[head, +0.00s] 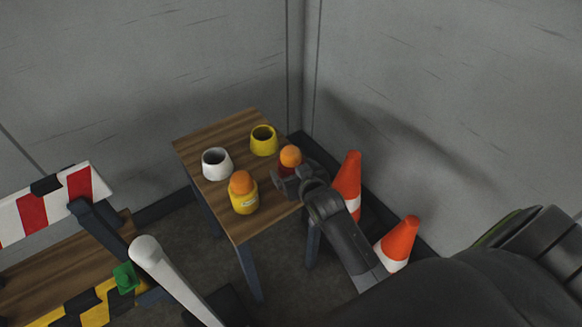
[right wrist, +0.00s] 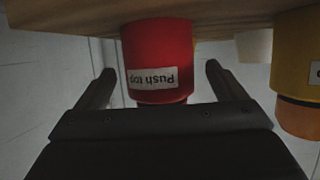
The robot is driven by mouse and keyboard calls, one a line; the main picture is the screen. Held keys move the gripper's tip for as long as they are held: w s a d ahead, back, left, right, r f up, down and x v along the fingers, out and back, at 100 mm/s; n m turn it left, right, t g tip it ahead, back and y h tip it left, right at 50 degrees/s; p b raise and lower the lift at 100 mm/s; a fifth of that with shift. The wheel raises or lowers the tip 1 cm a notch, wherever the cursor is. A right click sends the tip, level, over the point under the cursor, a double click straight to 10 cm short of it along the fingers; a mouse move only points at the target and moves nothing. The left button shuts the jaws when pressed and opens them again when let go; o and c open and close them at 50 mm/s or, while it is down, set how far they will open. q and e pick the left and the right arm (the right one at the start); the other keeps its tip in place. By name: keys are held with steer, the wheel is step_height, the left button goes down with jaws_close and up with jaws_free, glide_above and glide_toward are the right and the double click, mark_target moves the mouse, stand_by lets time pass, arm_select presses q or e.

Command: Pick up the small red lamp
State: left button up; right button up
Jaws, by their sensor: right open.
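The small red lamp (head: 284,166) stands on the wooden table near its right edge, with an orange top and a red body partly hidden by my right gripper (head: 288,185). In the right wrist view, which looks upside down, the red lamp (right wrist: 158,55) carries a white "Push top" label. My right gripper (right wrist: 160,82) is open there, with one finger on each side of the lamp and gaps showing. I cannot tell whether it touches the lamp. My left gripper is not in view.
On the table (head: 262,222) stand a yellow lamp (head: 244,201) with an orange top, a white cup (head: 216,164) and a yellow cup (head: 263,140). Orange-and-white cones (head: 399,243) stand right of the table by the wall. A striped barrier (head: 45,207) is at left.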

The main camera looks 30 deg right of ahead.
steer(key=shift+x, duration=1.2)
steer(key=shift+c, duration=0.4)
steer(key=c, duration=1.2)
